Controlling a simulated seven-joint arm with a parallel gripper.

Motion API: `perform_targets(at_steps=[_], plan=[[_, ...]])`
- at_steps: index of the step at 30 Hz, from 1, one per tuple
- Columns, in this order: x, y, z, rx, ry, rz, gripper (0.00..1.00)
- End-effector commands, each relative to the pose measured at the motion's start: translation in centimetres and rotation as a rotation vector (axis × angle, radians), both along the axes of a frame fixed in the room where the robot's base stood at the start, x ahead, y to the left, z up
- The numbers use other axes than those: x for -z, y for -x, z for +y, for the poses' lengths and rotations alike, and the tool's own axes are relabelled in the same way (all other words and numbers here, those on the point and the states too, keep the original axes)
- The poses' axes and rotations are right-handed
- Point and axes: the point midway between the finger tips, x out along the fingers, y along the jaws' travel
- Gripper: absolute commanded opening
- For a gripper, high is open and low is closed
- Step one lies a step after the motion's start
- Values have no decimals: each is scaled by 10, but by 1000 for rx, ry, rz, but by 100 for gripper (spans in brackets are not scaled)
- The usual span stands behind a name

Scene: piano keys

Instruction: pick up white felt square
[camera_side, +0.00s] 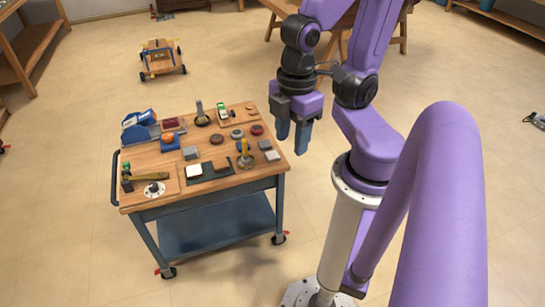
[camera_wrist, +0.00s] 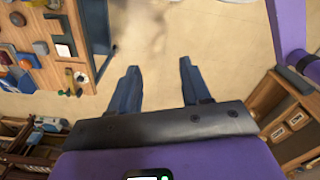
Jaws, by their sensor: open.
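A small white square (camera_side: 193,170), which looks like the white felt square, lies on the left part of a dark mat (camera_side: 208,174) near the front edge of the cart top. A pale square patch, probably the same piece, shows at the left in the wrist view (camera_wrist: 63,50). My gripper (camera_side: 292,132) hangs in the air to the right of the cart, higher than its top and apart from everything. In the wrist view its two blue fingers (camera_wrist: 159,68) are spread with only floor between them. The felt's texture is too small to tell.
The wooden cart top (camera_side: 165,202) is crowded. A brown square (camera_side: 221,164) lies beside the white one, a brass-coloured upright piece (camera_side: 245,156) stands to the right, and a hammer (camera_side: 148,177) lies to the left.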

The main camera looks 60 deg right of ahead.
Motion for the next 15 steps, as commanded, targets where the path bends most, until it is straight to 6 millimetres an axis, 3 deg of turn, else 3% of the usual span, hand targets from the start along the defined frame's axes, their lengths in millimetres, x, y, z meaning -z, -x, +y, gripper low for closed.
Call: perform_targets(at_steps=[1, 3, 15], plan=[[0, 0, 0, 0, 0, 0, 60], [0, 0, 0, 0, 0, 0, 83], [5, -8, 2, 42, -4, 1, 83]])
